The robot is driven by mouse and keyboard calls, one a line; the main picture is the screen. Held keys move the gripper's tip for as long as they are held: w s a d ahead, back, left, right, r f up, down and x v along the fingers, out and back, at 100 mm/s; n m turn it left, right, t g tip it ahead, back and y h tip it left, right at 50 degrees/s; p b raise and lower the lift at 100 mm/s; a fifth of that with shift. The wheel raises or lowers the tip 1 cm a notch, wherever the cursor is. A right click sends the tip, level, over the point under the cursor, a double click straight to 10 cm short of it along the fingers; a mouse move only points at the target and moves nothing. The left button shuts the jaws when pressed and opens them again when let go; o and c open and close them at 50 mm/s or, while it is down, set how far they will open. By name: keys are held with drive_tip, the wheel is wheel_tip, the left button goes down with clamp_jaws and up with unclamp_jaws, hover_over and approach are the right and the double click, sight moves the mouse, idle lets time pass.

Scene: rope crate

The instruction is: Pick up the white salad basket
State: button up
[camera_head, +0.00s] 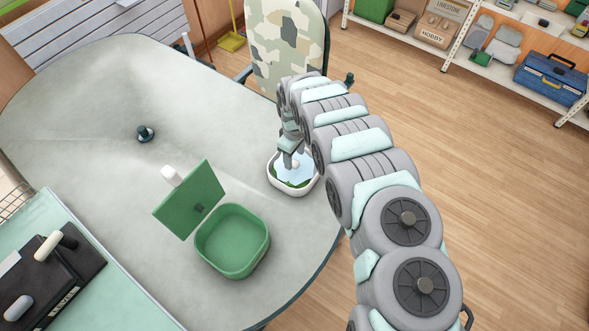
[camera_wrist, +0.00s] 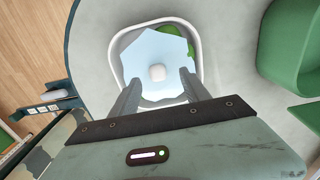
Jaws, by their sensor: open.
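The white salad basket (camera_head: 290,191) stands on the grey table near its right edge, partly hidden by my arm in the head view. In the wrist view the basket's white rim (camera_wrist: 197,40) frames a pale blue inside with a green patch and a small white knob-like piece near the middle. My gripper (camera_head: 292,160) is over the basket, pointing down. In the wrist view my gripper (camera_wrist: 156,82) shows two grey fingers apart, one on each side below the small white piece. Nothing is held between them. Whether the fingertips touch the basket cannot be told.
A green open container (camera_head: 232,240) stands left of the basket, with a green panel (camera_head: 190,198) beside it. A small dark knob-shaped object (camera_head: 145,133) sits farther left on the grey table (camera_head: 90,100). A camouflage-patterned chair (camera_head: 287,45) stands behind the table.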

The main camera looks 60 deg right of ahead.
sight(294, 163)
drive_tip(key=shift+w+d+f, duration=0.1)
drive_tip(key=shift+d+f, duration=0.15)
drive_tip(key=shift+f, duration=1.7)
clamp_jaws()
